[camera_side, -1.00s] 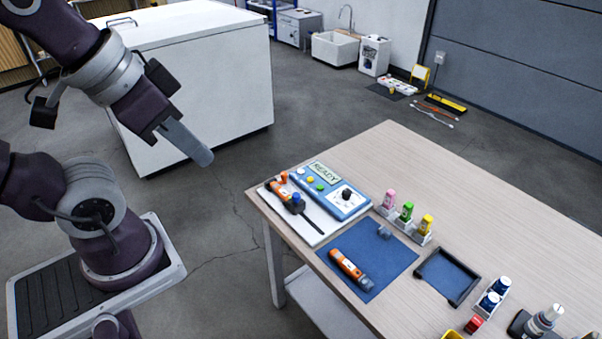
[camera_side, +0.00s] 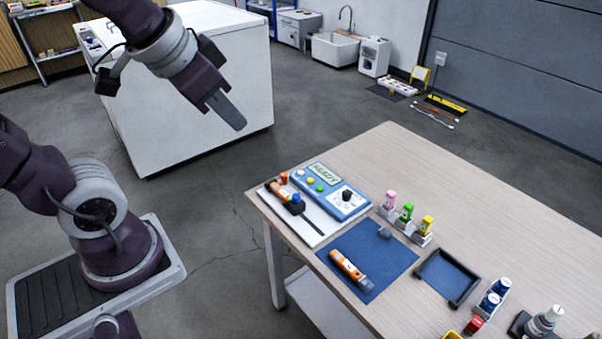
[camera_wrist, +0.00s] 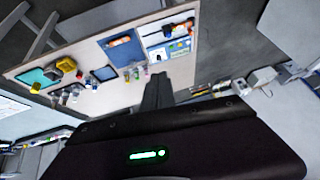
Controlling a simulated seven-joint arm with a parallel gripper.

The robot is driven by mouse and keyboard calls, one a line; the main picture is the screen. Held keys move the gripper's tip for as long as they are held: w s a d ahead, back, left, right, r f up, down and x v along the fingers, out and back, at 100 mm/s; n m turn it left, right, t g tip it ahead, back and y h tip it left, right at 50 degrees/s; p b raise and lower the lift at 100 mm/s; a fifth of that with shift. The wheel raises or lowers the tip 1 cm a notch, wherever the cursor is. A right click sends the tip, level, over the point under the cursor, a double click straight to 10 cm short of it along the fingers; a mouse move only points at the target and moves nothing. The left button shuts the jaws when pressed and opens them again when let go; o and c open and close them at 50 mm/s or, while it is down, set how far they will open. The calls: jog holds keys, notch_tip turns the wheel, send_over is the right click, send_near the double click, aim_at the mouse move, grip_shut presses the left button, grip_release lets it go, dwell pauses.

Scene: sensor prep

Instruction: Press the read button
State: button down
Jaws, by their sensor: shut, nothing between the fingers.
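The blue meter (camera_side: 330,190) lies on a white tray at the table's near left corner. Its display reads READY. Several coloured buttons, among them a yellow one (camera_side: 310,180) and a green one (camera_side: 320,188), and a black knob (camera_side: 347,196) are on its face. Which button is the read button I cannot tell. My gripper (camera_side: 238,124) is shut and empty, in the air up and left of the meter, apart from it. In the wrist view my gripper (camera_wrist: 158,80) points toward the table, and the meter (camera_wrist: 170,50) is small beyond it.
An orange probe with a black tip lies on the white tray (camera_side: 306,234) beside the meter. An orange tool (camera_side: 350,268) lies on a blue mat (camera_side: 385,262). Small coloured bottles (camera_side: 407,212) stand right of the meter. A black-rimmed tray (camera_side: 447,276) is farther right. The table's far side is clear.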

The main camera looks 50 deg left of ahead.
jog(key=w+a+f+m+y, duration=0.1)
jog(key=w+a, duration=0.2)
jog(key=w, duration=0.3)
jog(key=w+a+f, duration=0.1)
jog(key=w+a, duration=0.3)
jog(key=w, duration=0.2)
jog(key=m+t+h, duration=0.1)
jog(key=m+t, duration=0.2)
jog(key=m, duration=0.3)
send_over(299, 173)
notch_tip(299, 173, down, 24)
jog(key=shift+s, duration=0.1)
jog(key=shift+f, duration=4.35)
jog(key=shift+f, duration=0.15)
jog(key=shift+f, duration=0.25)
